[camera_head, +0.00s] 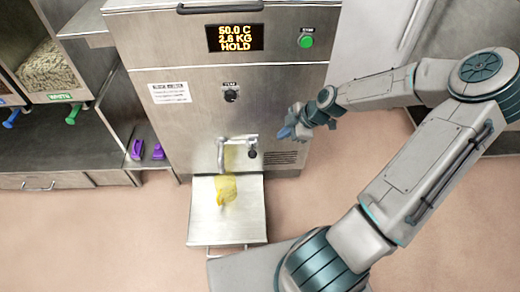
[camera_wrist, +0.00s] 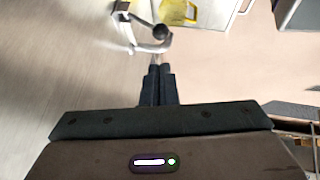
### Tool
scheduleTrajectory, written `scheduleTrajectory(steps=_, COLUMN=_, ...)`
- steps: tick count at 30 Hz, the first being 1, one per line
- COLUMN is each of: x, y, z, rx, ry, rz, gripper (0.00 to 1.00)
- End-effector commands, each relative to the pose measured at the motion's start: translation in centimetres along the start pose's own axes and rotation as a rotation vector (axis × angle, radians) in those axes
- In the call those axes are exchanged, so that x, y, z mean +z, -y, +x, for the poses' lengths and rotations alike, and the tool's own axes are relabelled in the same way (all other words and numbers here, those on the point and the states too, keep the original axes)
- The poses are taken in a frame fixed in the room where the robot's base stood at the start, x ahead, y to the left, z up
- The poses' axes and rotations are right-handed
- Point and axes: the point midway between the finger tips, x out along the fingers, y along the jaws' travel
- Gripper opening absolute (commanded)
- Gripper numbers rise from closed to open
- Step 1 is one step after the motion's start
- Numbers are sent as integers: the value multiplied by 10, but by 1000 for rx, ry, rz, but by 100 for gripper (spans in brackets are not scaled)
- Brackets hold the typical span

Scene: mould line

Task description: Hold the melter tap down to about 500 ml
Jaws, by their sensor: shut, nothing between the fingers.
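The melter (camera_head: 280,90) is a steel cabinet with a display reading 50.0 C, 2.6 KG, HOLD. Its tap (camera_head: 221,153) is a bent metal spout with a black knob (camera_head: 252,153) on its right. A yellow jug (camera_head: 227,187) stands on the steel shelf under the tap; its fill level cannot be read. My gripper (camera_head: 284,132) is to the right of the knob, apart from it in the head view. In the wrist view my gripper (camera_wrist: 159,69) is shut and empty, its tips just short of the knob (camera_wrist: 160,32). The jug (camera_wrist: 180,12) shows beyond, cut by the frame.
The steel shelf (camera_head: 202,230) juts out below the tap. A green button (camera_head: 306,41) and a small black dial (camera_head: 231,96) are on the melter front. Purple objects (camera_head: 158,152) lie at left near bins with coloured handles. Open floor lies around the shelf.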

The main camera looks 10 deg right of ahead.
Motion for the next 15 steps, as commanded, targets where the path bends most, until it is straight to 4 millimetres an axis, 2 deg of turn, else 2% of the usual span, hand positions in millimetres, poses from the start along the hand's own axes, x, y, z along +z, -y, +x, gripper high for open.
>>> scheduleTrajectory(steps=4, x=0, y=1, z=5, rx=-2, ry=0, rz=0, gripper=0)
scheduleTrajectory(steps=7, x=1, y=1, z=16, rx=-2, ry=0, rz=-1, gripper=0)
scheduleTrajectory(steps=15, x=2, y=2, z=70, rx=-4, ry=-1, rz=-1, gripper=0)
